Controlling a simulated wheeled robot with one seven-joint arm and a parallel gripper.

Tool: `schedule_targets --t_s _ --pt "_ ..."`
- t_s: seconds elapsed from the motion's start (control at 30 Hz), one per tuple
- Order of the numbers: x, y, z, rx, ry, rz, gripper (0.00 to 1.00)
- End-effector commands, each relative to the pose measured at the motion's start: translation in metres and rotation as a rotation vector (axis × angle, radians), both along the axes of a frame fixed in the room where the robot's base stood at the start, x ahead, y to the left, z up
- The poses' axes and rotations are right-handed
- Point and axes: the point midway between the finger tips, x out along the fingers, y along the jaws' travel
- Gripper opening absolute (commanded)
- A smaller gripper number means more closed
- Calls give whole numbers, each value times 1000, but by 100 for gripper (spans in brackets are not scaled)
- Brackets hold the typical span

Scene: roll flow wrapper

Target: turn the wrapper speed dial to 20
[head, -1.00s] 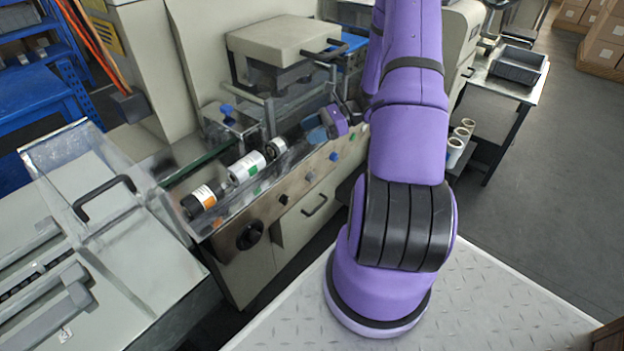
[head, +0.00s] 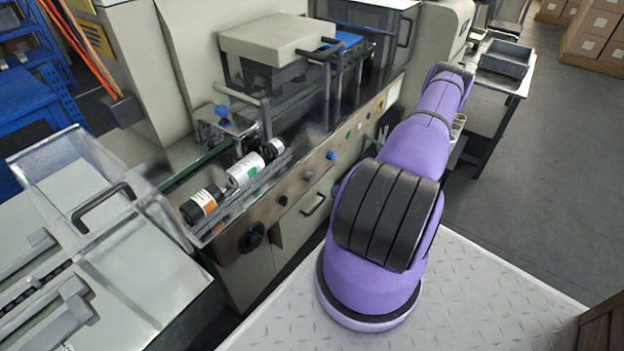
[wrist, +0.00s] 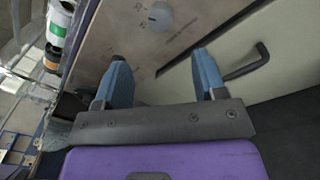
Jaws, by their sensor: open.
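A round grey dial (wrist: 158,15) with a short blue mark sits on the metal panel at the top of the wrist view. Small printing beside it is too small to read, so I cannot tell its setting. My gripper (wrist: 161,58) is open and empty, its two blue fingers spread wide. The dial lies beyond the fingertips, roughly in line with the gap, and is apart from them. In the head view my arm hides the gripper. There, a row of knobs runs along the front panel, including a blue one (head: 331,155) and a large black one (head: 252,237).
A drawer handle (wrist: 247,62) sticks out right of the fingers; it also shows in the head view (head: 314,205). Labelled rolls (head: 245,168) lie behind the panel's top edge. A raised clear cover (head: 75,185) stands at left. Open floor lies at right.

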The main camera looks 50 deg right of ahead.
Motion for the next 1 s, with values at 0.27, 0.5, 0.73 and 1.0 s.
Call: schedule_targets --t_s 0.27,0.5,0.73,1.0 --pt "27 6 -1 4 -1 -1 64" --pt "69 12 -1 2 0 -1 64" --pt "97 16 -1 2 -1 -2 64" --pt "106 17 -1 2 0 -3 64"
